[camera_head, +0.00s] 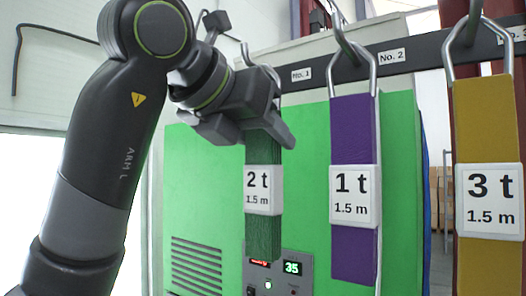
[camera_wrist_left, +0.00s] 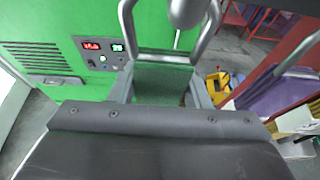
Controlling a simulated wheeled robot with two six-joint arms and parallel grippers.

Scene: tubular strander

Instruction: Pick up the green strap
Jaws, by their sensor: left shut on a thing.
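The green strap (camera_head: 263,235) hangs upright at the left of the row, below the No. 1 label, with a white tag (camera_head: 263,190) reading 2 t, 1.5 m. My left gripper (camera_head: 265,125) is shut on the strap's upper part, just above the tag. In the left wrist view the green strap (camera_wrist_left: 162,82) shows just beyond the gripper, with its metal loop (camera_wrist_left: 128,22) near a grey hook end (camera_wrist_left: 186,10). I cannot tell whether the loop still rests on the hook. My right gripper is not in view.
A purple strap (camera_head: 352,125) tagged 1 t and a yellow strap (camera_head: 484,120) tagged 3 t hang to the right on the dark labelled rail (camera_head: 425,50). A green cabinet (camera_head: 205,200) with a small control panel (camera_head: 280,275) stands close behind the green strap.

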